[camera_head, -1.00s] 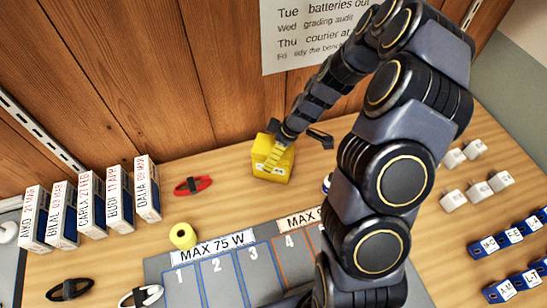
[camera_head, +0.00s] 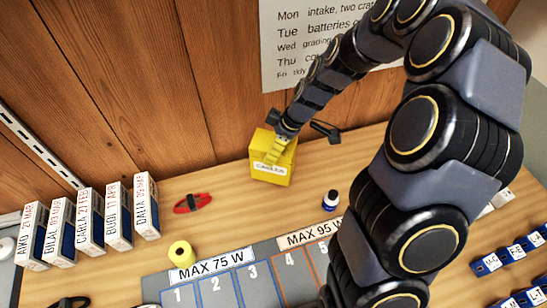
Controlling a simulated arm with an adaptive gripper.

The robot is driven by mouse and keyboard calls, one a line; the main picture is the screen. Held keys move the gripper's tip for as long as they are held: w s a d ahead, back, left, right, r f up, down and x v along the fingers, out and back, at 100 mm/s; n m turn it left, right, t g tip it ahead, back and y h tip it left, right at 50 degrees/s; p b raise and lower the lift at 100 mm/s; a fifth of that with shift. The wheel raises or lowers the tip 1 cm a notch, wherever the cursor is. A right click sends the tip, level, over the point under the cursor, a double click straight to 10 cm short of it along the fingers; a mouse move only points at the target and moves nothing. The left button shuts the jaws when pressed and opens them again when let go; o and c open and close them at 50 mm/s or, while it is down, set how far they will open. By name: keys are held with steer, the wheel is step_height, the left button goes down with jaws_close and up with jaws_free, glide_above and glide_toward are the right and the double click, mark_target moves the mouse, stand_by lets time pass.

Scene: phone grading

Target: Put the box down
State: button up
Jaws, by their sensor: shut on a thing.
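A yellow box (camera_head: 271,168) with a white label on its front is at the back of the table near the wooden wall. My gripper (camera_head: 277,150) reaches down to the top of the box and is shut on it. The fingertips are partly hidden against the box, and part of the gripper is yellow like it. The box looks upright. I cannot tell whether its underside touches the table.
A red cable coil (camera_head: 193,202) lies left of the box and a small dark bottle (camera_head: 330,200) right of it. The grey numbered mat (camera_head: 215,293), a yellow roll (camera_head: 181,254) and several labelled white boxes (camera_head: 146,206) are nearer or left. Bare table surrounds the yellow box.

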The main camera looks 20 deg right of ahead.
steer(key=shift+r, duration=0.95)
steer(key=shift+d+r, duration=0.15)
steer(key=s+d+r+m+t+h, duration=0.1)
steer(key=s+d+m+h, duration=0.1)
steer(key=s+d+m, duration=0.5)
steer(key=s+d+r+m+t+h, duration=0.15)
steer(key=s+d+m, duration=0.25)
steer(key=d, duration=0.5)
steer(key=w+d+f, duration=0.7)
steer(key=w+f, duration=0.4)
steer(key=f, duration=0.1)
steer(key=shift+d+f+g, duration=0.2)
steer(key=shift+d+g, duration=0.15)
steer(key=shift+f, duration=0.15)
